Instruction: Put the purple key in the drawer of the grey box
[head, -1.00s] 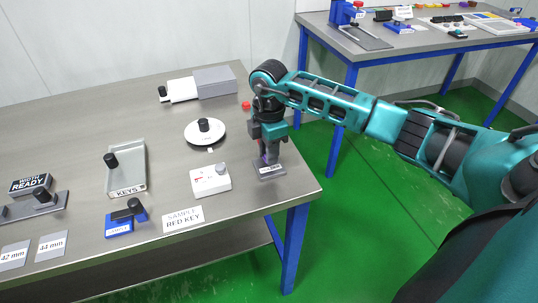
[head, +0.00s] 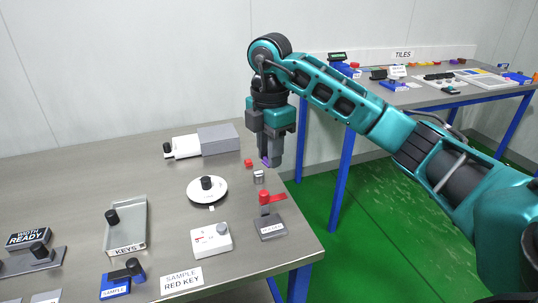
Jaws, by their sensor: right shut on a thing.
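The grey box (head: 219,139) stands at the back of the near table. Its white drawer (head: 184,147) sticks out to the left, with a black knob at its end. My right gripper (head: 270,160) is shut on the purple key (head: 265,161), above the table's right edge and to the right of the box. Only a small purple part of the key shows between the fingers; the rest is hidden. My left gripper is not in view.
Below the gripper are a small red piece (head: 248,163), a small metal block (head: 259,177) and a dark holder (head: 271,228) with a red upright part. A white round dial (head: 207,191), a white device (head: 211,239) and a grey KEYS tray (head: 126,225) stand further left.

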